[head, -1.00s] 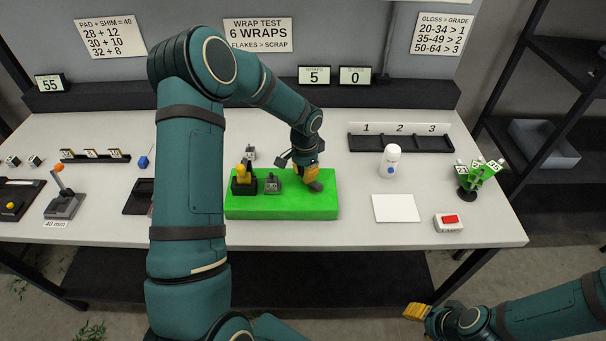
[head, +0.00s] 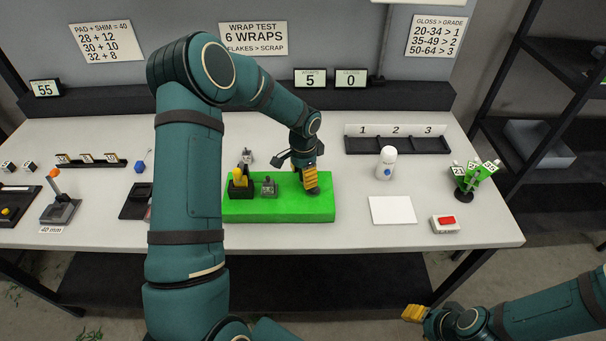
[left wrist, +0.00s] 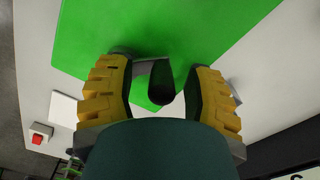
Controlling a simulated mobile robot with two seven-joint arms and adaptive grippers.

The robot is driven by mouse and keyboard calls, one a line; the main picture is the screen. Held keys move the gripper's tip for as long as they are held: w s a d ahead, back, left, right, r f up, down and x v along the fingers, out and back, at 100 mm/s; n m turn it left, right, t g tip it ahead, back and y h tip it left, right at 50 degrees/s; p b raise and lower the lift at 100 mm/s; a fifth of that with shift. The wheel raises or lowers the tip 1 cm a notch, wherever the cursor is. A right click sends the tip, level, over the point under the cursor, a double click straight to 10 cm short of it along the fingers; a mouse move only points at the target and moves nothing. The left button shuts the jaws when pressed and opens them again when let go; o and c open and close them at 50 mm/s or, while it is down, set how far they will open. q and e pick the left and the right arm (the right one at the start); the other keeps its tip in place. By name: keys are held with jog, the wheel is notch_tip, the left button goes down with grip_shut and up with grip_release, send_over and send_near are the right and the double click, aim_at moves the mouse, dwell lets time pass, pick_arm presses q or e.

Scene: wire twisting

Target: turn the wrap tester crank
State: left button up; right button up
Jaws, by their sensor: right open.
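The wrap tester has a bright green base (head: 275,212) at the middle of the table, with a black fixture and small grey part on its left half. My left gripper (head: 311,184) is over the right end of the base. In the left wrist view, its two yellow fingers (left wrist: 160,90) are spread apart, with a dark crank knob (left wrist: 161,83) between them and a gap visible on each side. In the head view, the gripper hides most of the crank. My right gripper (head: 414,313) is beyond the table's front edge, at lower right, away from the tester.
Two small displays read 5 (head: 310,79) and 0 (head: 351,78). A sign (head: 253,38) says 6 wraps. My left arm hides table left of the tester.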

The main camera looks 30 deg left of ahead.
pick_arm(q)
notch_tip(320, 180, up, 12)
dwell(0.7)
jog(key=shift+s, duration=0.1)
dwell(0.4)
